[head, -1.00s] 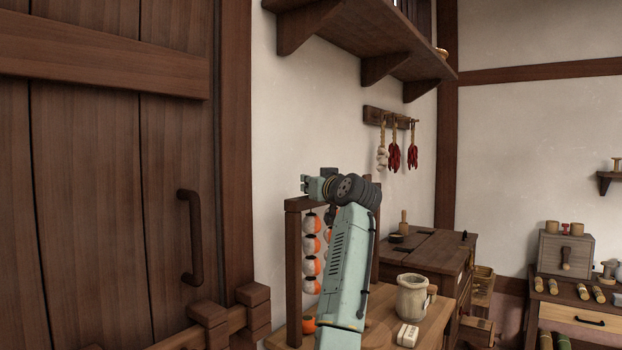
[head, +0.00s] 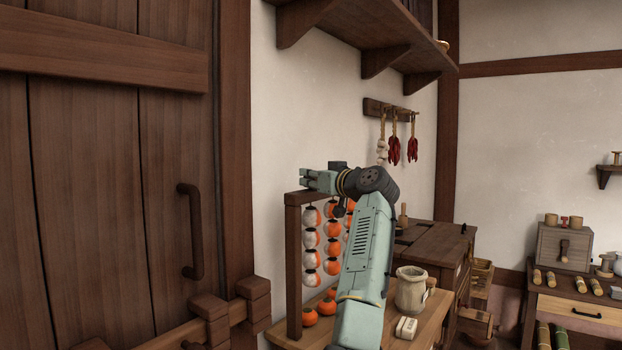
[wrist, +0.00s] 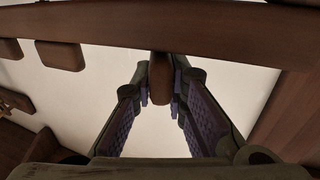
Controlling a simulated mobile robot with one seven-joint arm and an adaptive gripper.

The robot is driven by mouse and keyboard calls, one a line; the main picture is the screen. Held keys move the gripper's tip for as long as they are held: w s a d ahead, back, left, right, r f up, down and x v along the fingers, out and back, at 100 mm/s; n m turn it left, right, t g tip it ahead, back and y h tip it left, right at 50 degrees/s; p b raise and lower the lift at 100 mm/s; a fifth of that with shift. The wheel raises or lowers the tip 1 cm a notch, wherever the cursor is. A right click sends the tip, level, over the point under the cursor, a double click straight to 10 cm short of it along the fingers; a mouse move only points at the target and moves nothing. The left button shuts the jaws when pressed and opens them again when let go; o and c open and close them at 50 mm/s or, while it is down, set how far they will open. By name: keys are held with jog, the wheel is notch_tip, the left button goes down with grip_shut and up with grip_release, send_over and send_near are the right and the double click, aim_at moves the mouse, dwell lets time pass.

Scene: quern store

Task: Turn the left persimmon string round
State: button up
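A wooden rack (head: 293,270) stands on the bench with persimmon strings hanging in it. The left persimmon string (head: 310,241) shows mostly pale faces with some orange on their right sides. A second string (head: 333,247) beside it shows more orange, and another is partly hidden behind my arm. My gripper (head: 306,179) is at the top of the rack, above the left string. Contact is not clear.
A wall shelf (head: 350,35) overhangs the area. A door with a handle (head: 190,232) is at the left.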

jog(key=o, duration=0.4)
jog(key=shift+o, duration=0.2)
jog(key=shift+s, duration=0.1)
jog(key=v, duration=1.1)
jog(key=shift+s+d, duration=0.25)
jog(key=shift+s, duration=0.1)
